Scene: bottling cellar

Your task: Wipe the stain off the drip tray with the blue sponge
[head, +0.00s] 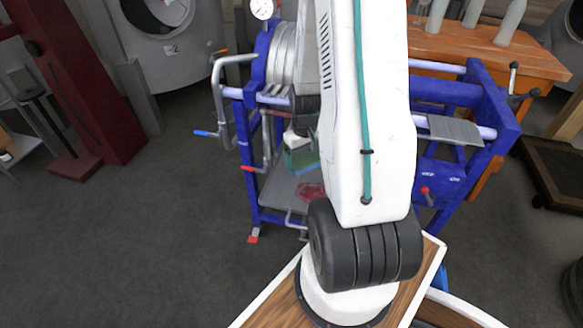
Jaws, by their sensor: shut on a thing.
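The grey drip tray (276,192) sits low inside the blue frame, left of my arm. A dark red stain (311,191) lies on its right part, partly hidden by my arm. My gripper (298,146) is small in the view, just left of my arm, and points down. It is shut on the blue sponge (304,165), which looks green on one side and blue along its lower right edge. The sponge appears above the tray, behind the stain in the picture. I cannot tell whether it touches the tray.
The blue frame (490,108) stands around the tray, with a bent grey handle (219,100) sticking out left. A grey plate (454,130) is on its right. An orange wooden table (480,52) with pale bottles is behind.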

